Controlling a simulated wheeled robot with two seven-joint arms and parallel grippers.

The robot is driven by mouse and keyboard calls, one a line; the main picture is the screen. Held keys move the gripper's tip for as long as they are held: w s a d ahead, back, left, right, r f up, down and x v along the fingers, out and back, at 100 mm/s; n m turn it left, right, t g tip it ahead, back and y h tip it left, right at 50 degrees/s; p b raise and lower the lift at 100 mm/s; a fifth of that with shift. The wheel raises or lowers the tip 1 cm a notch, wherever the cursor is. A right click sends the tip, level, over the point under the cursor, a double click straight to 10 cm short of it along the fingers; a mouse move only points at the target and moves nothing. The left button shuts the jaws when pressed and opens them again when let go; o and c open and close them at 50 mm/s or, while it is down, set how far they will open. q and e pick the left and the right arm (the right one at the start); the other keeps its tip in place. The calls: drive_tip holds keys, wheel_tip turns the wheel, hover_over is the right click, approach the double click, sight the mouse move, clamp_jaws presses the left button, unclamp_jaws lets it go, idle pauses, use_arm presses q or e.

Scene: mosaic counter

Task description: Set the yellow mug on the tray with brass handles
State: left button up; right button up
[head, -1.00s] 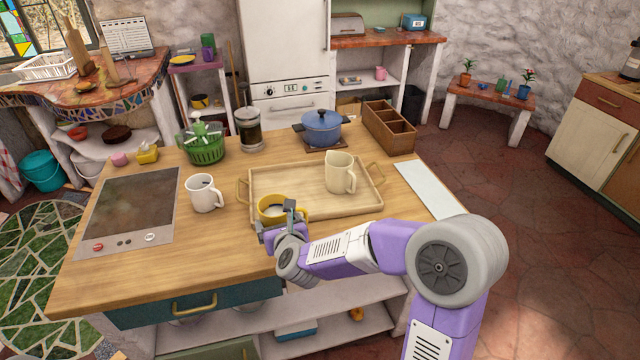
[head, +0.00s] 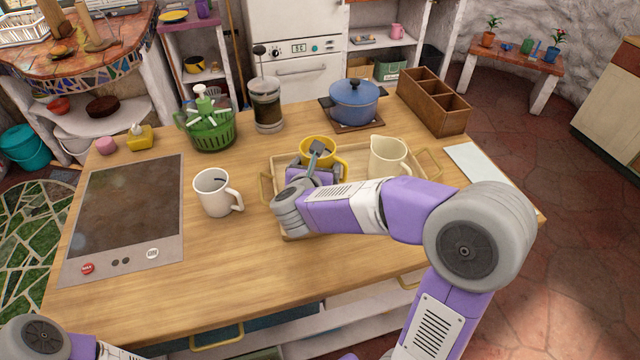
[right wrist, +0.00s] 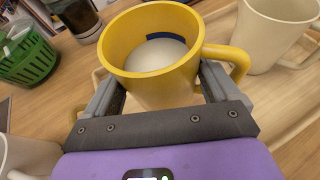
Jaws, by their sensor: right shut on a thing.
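The yellow mug (head: 318,148) is held upright by my right gripper (head: 316,164), over the left part of the wooden tray (head: 290,236) with brass handles. In the right wrist view the two fingers (right wrist: 160,92) close on the sides of the yellow mug (right wrist: 150,72), whose handle points right. Its inside shows a pale area and a dark blue patch. I cannot tell if the mug's base touches the tray. My arm hides the tray's front. A cream pitcher (head: 387,158) stands on the tray, right of the mug. My left gripper is out of view.
A white mug (head: 214,196) stands left of the tray, beside the cooktop (head: 122,215). Behind are a green salad spinner (head: 210,128), a French press (head: 267,105), a blue pot (head: 354,103) and a wooden organizer box (head: 433,105). The counter's front is clear.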

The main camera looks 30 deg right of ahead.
drive_tip(key=shift+w+f+b, duration=0.1)
drive_tip(key=shift+f+b, duration=0.8)
drive_tip(key=shift+f, duration=1.6)
drive_tip(key=shift+f, duration=0.1)
drive_tip(key=shift+f, duration=0.1)
drive_tip(key=o, duration=1.2)
